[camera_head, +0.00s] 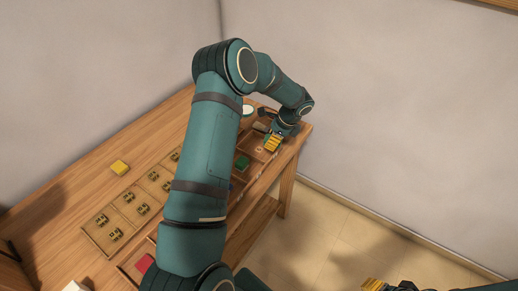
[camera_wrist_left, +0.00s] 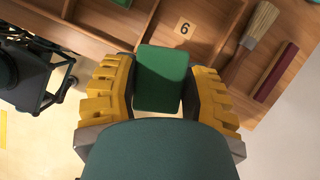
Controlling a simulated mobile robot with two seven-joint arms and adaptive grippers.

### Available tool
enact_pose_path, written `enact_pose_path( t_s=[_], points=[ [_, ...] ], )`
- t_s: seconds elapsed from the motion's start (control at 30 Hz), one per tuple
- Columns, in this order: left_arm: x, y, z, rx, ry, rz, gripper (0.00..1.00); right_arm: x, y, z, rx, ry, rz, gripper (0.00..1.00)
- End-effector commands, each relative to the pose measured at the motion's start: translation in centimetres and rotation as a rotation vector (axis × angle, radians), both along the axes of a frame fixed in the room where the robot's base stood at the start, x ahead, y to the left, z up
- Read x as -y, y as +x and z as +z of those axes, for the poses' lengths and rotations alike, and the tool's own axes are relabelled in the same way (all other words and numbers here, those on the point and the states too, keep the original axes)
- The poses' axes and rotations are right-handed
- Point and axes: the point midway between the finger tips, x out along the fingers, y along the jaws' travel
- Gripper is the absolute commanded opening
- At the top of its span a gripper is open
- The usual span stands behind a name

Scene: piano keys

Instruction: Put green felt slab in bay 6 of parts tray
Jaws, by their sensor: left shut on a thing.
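My left gripper (camera_head: 272,142) is at the far right end of the table, and its yellow fingers also show in the left wrist view (camera_wrist_left: 160,92). It is shut on a green felt slab (camera_wrist_left: 162,78), which sits between the two fingers. The wooden parts tray (camera_wrist_left: 150,22) lies beyond the slab. Its bay 6 (camera_wrist_left: 207,32), marked with a number card, looks empty where visible; the slab and fingers hide its near part. My right gripper (camera_head: 388,286) is at the bottom edge, partly cut off, and its opening is unclear.
A brush (camera_wrist_left: 259,28) and a dark red bar (camera_wrist_left: 275,72) lie beside bay 6. Another green piece (camera_head: 242,162) is in the tray. A yellow block (camera_head: 120,167) lies on the table, near a compartmented board (camera_head: 92,232). A red piece (camera_head: 145,263) is in front. My left arm hides the table's middle.

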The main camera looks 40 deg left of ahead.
Motion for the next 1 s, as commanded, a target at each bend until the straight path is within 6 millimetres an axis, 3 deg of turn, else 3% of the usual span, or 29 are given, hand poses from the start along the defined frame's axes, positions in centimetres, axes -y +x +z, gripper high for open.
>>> enact_pose_path(
  t_s=[0.03,0.1,0.3,0.37,0.7,1.0],
  points=[
    [-1.9,0.3,0.3,0.002,0.001,-0.062,0.29,0.0,0.0,0.2,0.001,0.0,0.0,0.47],
    [-3.8,0.6,0.5,0.001,0.0,-0.151,0.29,0.0,0.1,0.3,0.002,0.0,-0.002,0.47],
    [-6.8,1.1,0.8,0.0,-0.003,-0.296,0.29,0.0,0.1,0.4,0.003,0.0,-0.002,0.47],
    [-7.0,1.1,0.4,-0.002,-0.004,-0.314,0.29,0.0,0.1,0.4,0.003,0.0,-0.002,0.47],
    [-7.2,1.1,-4.9,-0.003,-0.005,-0.321,0.29,0.0,0.0,-0.1,0.001,0.0,0.0,0.47],
    [-7.1,1.1,-7.5,-0.002,-0.005,-0.32,0.29,0.0,0.0,-0.3,-0.001,0.0,0.0,0.47]
  ],
)
